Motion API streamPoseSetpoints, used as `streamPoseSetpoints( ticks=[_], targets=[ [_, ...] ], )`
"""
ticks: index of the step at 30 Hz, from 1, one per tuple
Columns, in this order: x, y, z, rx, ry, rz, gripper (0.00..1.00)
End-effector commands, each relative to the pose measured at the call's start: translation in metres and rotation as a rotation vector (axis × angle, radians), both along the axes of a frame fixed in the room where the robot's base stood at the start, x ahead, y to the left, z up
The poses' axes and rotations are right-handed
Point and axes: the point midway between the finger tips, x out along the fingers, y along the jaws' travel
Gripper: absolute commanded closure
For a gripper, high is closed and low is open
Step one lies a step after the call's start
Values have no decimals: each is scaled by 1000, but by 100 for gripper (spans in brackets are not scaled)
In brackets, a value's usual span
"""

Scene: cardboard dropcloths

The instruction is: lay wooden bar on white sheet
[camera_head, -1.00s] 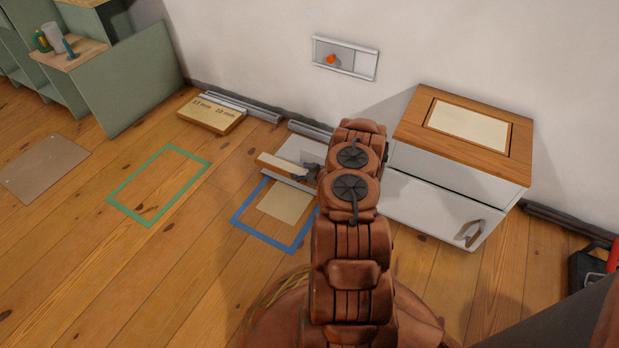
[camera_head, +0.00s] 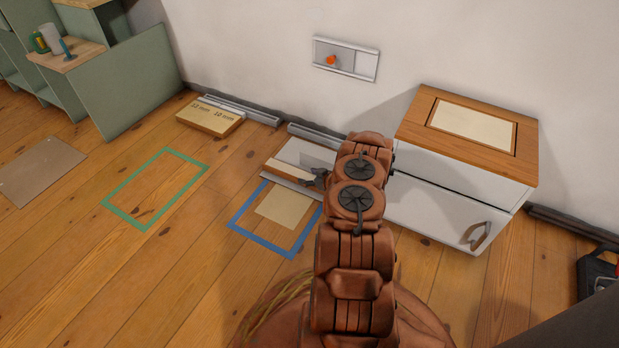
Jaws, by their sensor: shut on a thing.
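A pale wooden bar (camera_head: 286,169) is held at its right end by my gripper (camera_head: 317,179). The dark fingers are small in the picture and shut on the bar. The bar overlaps the front part of the white sheet (camera_head: 300,150) in this view. I cannot tell whether it touches the sheet or hangs just above it. My brown arm hides the right part of the sheet.
A grey strip (camera_head: 283,187) lies in front of the bar, beside a blue taped outline (camera_head: 240,213) with a beige sheet (camera_head: 284,208). A white cabinet (camera_head: 440,205) stands close right of my arm. Open floor lies around the green outline (camera_head: 123,184).

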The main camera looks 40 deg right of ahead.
Motion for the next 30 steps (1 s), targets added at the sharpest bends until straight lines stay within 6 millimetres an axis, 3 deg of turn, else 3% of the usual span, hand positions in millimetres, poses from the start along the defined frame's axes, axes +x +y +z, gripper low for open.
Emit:
streamPoseSetpoints(
  ticks=[8, 20, 26, 30],
  targets=[
    [0, 0, 0, 0, 0, 0, 9],
    [-2, -1, 3, 0, 0, -1, 9],
    [-25, -1, 18, 1, 1, -3, 9],
    [-50, -1, 31, 5, 0, -5, 9]
  ],
)
